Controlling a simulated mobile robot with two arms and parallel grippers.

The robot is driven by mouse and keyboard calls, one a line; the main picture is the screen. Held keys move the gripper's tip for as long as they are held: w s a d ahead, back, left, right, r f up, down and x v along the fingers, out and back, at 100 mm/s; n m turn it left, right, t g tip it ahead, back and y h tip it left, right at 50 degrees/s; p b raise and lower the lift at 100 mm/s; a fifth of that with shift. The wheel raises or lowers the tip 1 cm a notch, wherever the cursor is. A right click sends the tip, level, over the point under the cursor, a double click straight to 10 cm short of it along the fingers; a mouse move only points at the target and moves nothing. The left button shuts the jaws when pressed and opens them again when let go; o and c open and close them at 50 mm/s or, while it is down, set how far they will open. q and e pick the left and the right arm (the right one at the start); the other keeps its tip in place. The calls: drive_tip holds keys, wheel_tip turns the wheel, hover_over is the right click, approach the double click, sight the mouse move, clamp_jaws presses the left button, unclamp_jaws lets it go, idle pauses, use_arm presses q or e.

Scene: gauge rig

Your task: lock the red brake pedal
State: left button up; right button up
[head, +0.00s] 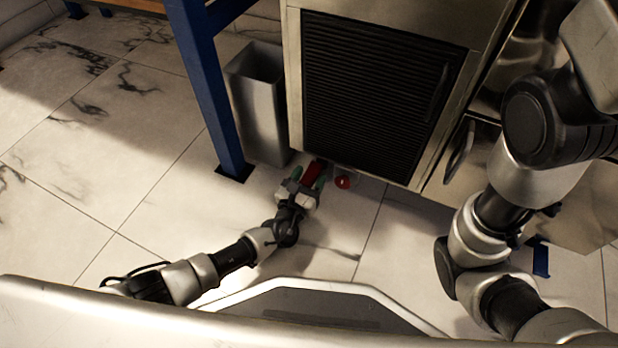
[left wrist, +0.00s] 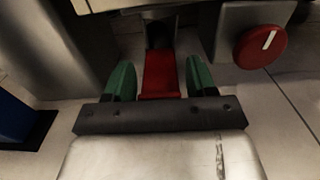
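The red brake pedal (head: 313,171) sits low at the floor, under the front of the metal cabinet. In the left wrist view the pedal (left wrist: 160,74) points toward me, with its far end in shadow. My left gripper (head: 306,183) is at the pedal. In the left wrist view its green fingertips (left wrist: 159,80) stand open, one on each side of the pedal, with a narrow gap on both sides. A round red knob with a white mark (left wrist: 261,47) is right of the pedal; it also shows in the head view (head: 342,182). My right gripper is out of view.
The metal cabinet with a dark ribbed front (head: 370,90) stands above the pedal. A grey bin (head: 262,110) and a blue table leg (head: 212,90) are to the left. The tiled floor on the left (head: 110,150) is clear.

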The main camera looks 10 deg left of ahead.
use_arm(q)
clamp_jaws()
drive_tip(key=shift+f+t, duration=0.35)
drive_tip(key=shift+t, duration=0.25)
drive_tip(key=shift+o, duration=0.8)
unclamp_jaws()
drive_tip(key=shift+s+a+p, duration=0.15)
drive_tip(key=shift+s+p, duration=0.2)
drive_tip(key=shift+s, duration=0.05)
drive_tip(key=p+v, duration=0.2)
drive_tip(key=v, duration=0.3)
drive_tip(key=shift+s+a+p, duration=0.1)
drive_tip(key=shift+s+p, duration=0.05)
drive_tip(key=shift+p, duration=0.2)
drive_tip(key=shift+s+a+f, duration=0.15)
drive_tip(key=shift+s+a, duration=0.05)
drive_tip(key=shift+s, duration=0.35)
